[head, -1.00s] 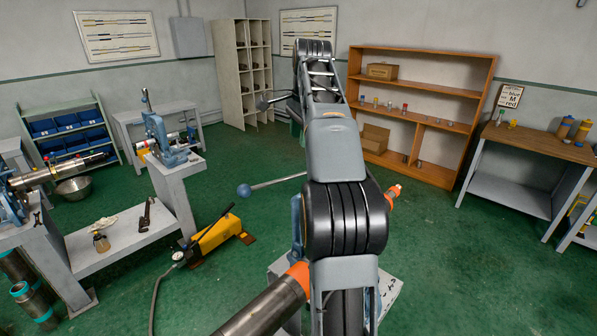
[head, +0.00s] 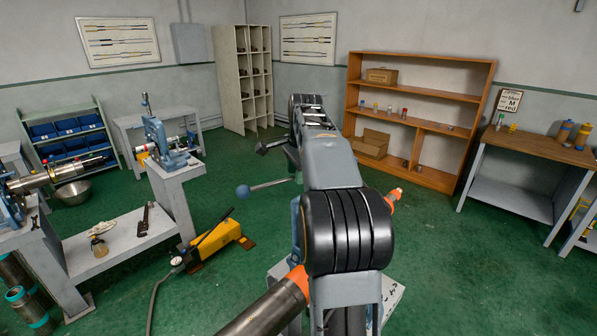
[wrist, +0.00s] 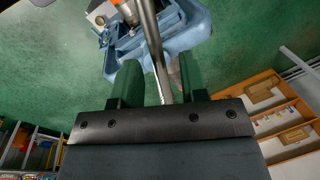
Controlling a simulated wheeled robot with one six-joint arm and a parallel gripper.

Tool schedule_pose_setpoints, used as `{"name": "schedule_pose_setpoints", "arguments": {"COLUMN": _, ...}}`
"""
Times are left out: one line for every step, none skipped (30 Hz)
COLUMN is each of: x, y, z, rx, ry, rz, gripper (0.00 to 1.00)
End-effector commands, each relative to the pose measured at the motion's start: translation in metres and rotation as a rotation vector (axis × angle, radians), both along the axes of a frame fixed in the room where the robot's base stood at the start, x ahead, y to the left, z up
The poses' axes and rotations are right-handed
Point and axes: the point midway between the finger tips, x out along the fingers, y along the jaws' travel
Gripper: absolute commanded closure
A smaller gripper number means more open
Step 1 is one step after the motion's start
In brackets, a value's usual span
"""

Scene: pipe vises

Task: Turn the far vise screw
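A blue vise (wrist: 185,25) shows at the top of the wrist view, with a steel screw bar (wrist: 154,45) running down from it. My gripper (wrist: 160,80) has its two green fingers apart, one on each side of the bar, with gaps visible beside it. In the head view my arm hides most of the vise in front of me and my fingers. A bar with a blue ball end (head: 243,191) sticks out to the left of the arm there. I cannot tell if it is the same bar.
A pipe with an orange band (head: 265,310) lies in front. A second blue vise (head: 168,145) stands on a grey pedestal at left. A yellow pump (head: 215,245) with a hose is on the floor. Wooden shelves (head: 420,118) stand behind.

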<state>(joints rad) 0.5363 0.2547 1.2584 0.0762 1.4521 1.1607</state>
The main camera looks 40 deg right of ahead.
Motion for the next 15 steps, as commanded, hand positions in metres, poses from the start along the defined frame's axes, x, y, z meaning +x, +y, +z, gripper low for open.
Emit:
{"name": "schedule_pose_setpoints", "arguments": {"x": 0.0000, "y": 0.0001, "z": 0.0001, "rx": 0.000, "ry": 0.000, "rz": 0.000, "gripper": 0.60}}
{"name": "schedule_pose_setpoints", "arguments": {"x": 0.0000, "y": 0.0001, "z": 0.0001, "rx": 0.000, "ry": 0.000, "rz": 0.000, "gripper": 0.60}}
{"name": "schedule_pose_setpoints", "arguments": {"x": 0.0000, "y": 0.0001, "z": 0.0001, "rx": 0.000, "ry": 0.000, "rz": 0.000, "gripper": 0.60}}
{"name": "schedule_pose_setpoints", "arguments": {"x": 0.0000, "y": 0.0001, "z": 0.0001, "rx": 0.000, "ry": 0.000, "rz": 0.000, "gripper": 0.61}}
{"name": "schedule_pose_setpoints", "arguments": {"x": 0.0000, "y": 0.0001, "z": 0.0001, "rx": 0.000, "ry": 0.000, "rz": 0.000, "gripper": 0.64}}
{"name": "schedule_pose_setpoints", "arguments": {"x": 0.0000, "y": 0.0001, "z": 0.0002, "rx": 0.000, "ry": 0.000, "rz": 0.000, "gripper": 0.68}}
{"name": "schedule_pose_setpoints", "arguments": {"x": 0.0000, "y": 0.0001, "z": 0.0002, "rx": 0.000, "ry": 0.000, "rz": 0.000, "gripper": 0.71}}
{"name": "schedule_pose_setpoints", "arguments": {"x": 0.0000, "y": 0.0001, "z": 0.0002, "rx": 0.000, "ry": 0.000, "rz": 0.000, "gripper": 0.74}}
{"name": "schedule_pose_setpoints", "arguments": {"x": 0.0000, "y": 0.0001, "z": 0.0002, "rx": 0.000, "ry": 0.000, "rz": 0.000, "gripper": 0.78}}
{"name": "schedule_pose_setpoints", "arguments": {"x": 0.0000, "y": 0.0001, "z": 0.0002, "rx": 0.000, "ry": 0.000, "rz": 0.000, "gripper": 0.80}}
{"name": "schedule_pose_setpoints", "arguments": {"x": 0.0000, "y": 0.0001, "z": 0.0002, "rx": 0.000, "ry": 0.000, "rz": 0.000, "gripper": 0.83}}
{"name": "schedule_pose_setpoints", "arguments": {"x": 0.0000, "y": 0.0001, "z": 0.0003, "rx": 0.000, "ry": 0.000, "rz": 0.000, "gripper": 0.87}}
{"name": "schedule_pose_setpoints", "arguments": {"x": 0.0000, "y": 0.0001, "z": 0.0003, "rx": 0.000, "ry": 0.000, "rz": 0.000, "gripper": 0.90}}
{"name": "schedule_pose_setpoints", "arguments": {"x": 0.0000, "y": 0.0001, "z": 0.0002, "rx": 0.000, "ry": 0.000, "rz": 0.000, "gripper": 0.93}}
{"name": "schedule_pose_setpoints", "arguments": {"x": 0.0000, "y": 0.0001, "z": 0.0003, "rx": 0.000, "ry": 0.000, "rz": 0.000, "gripper": 0.97}}
